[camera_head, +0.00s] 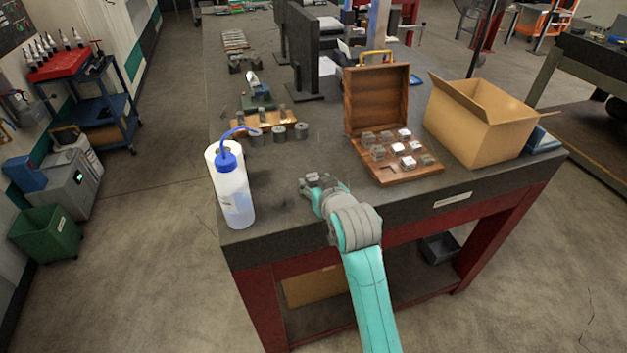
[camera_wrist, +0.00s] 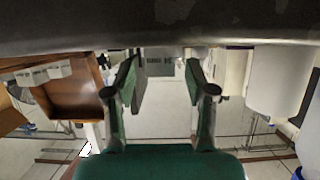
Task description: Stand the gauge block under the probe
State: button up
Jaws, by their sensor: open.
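Several small grey metal gauge blocks (camera_head: 402,148) sit in the open wooden case (camera_head: 413,176) on the right of the dark table; I cannot tell which one is the task's block. The case (camera_wrist: 75,88) and some blocks (camera_wrist: 40,73) also show at the left of the wrist view, which is upside down. My gripper (camera_head: 307,184) is above the table's front part, left of the case. In the wrist view my gripper (camera_wrist: 162,66) is open, with nothing between its fingers.
A white bottle with a blue cap (camera_head: 231,190) stands left of my gripper. A cardboard box (camera_head: 480,118) stands right of the case. Several metal cylinders (camera_head: 279,133) stand behind my gripper near a wooden holder. Dark upright panels (camera_head: 305,50) stand further back. The table's middle is clear.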

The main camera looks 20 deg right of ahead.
jog(key=v, duration=0.9)
jog(key=shift+s, duration=0.1)
jog(key=s+f, duration=1.6)
jog(key=s, duration=0.4)
jog(key=s+r+t, duration=0.1)
jog(key=s+r, duration=0.1)
jog(key=s, duration=2)
jog(key=shift+o, duration=0.5)
jog(key=shift+s+r, duration=0.3)
jog(key=shift+s, duration=0.05)
